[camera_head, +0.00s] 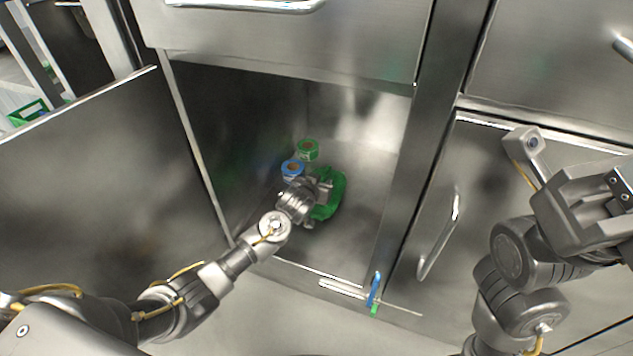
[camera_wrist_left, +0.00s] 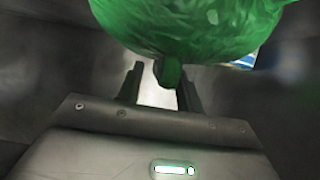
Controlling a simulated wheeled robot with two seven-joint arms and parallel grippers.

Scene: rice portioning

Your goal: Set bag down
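The green bag (camera_head: 329,196) is inside the open lower cabinet, low down near its floor. In the head view my left gripper (camera_head: 318,192) reaches in from the left and partly covers it. In the left wrist view the bag (camera_wrist_left: 190,25) fills the top, with its narrow tied end hanging toward my left gripper (camera_wrist_left: 160,88). The two fingers stand apart on either side of that end, with a bright gap showing between them. I cannot tell whether the bag rests fully on the floor. My right gripper (camera_head: 597,200) is at the right edge, partly cut off.
A green roll (camera_head: 308,149) and a blue roll (camera_head: 292,168) stand behind and left of the bag. The open door (camera_head: 100,165) is at left, a closed door with a handle (camera_head: 440,235) at right. A blue-and-green item (camera_head: 374,290) is at the cabinet's front edge.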

